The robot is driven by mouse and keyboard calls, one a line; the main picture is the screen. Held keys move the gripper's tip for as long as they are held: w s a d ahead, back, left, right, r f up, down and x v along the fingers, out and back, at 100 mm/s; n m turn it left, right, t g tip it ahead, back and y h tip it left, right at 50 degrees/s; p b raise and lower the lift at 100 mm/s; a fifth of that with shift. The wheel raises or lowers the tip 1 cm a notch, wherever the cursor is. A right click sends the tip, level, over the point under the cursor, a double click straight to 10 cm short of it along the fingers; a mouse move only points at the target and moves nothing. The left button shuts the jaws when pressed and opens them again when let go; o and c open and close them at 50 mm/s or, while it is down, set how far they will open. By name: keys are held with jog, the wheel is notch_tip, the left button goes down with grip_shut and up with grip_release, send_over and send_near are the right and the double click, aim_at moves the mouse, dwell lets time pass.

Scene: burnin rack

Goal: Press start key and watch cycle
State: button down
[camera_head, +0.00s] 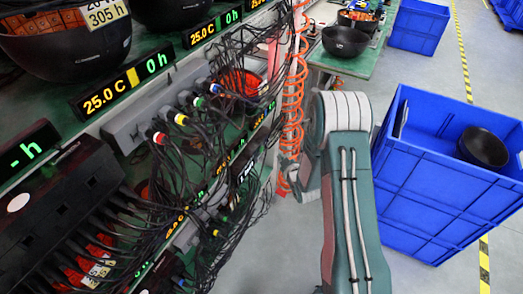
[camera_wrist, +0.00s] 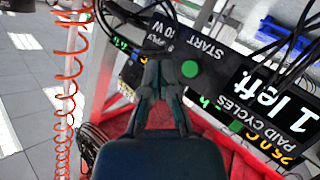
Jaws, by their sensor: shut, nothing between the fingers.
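In the wrist view a round green key (camera_wrist: 189,69) sits on a dark panel (camera_wrist: 214,72) beside the upside-down word START. My gripper (camera_wrist: 164,72) is shut and empty, with its fingertips just left of the green key. I cannot tell whether they touch the key or the panel. On the same panel a display (camera_wrist: 276,112) reads "PAID CYCLES 1 left", upside down. A yellow "25.0 C" readout (camera_wrist: 283,150) shows below it, partly cut off.
An orange coiled hose (camera_wrist: 66,85) hangs left of my gripper; it also shows in the head view (camera_head: 293,90). Black cables (camera_head: 200,150) crowd the rack. A blue crate (camera_head: 425,190) with a black bowl (camera_head: 483,147) stands right of my arm.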

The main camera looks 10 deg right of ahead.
aim_at(264, 146)
jog(key=shift+w+a, duration=0.75)
jog(key=shift+a, duration=0.2)
jog(key=shift+w+a, duration=0.75)
jog(key=shift+a, duration=0.15)
jog(key=shift+w+a+r, duration=0.1)
jog(key=shift+w+a, duration=0.1)
jog(key=shift+a, duration=0.05)
jog(key=shift+w+a, duration=0.2)
jog(key=shift+a, duration=0.1)
dwell(0.8)
jog(key=shift+s+d, duration=0.5)
jog(key=shift+d, duration=0.15)
jog(key=shift+d, duration=0.1)
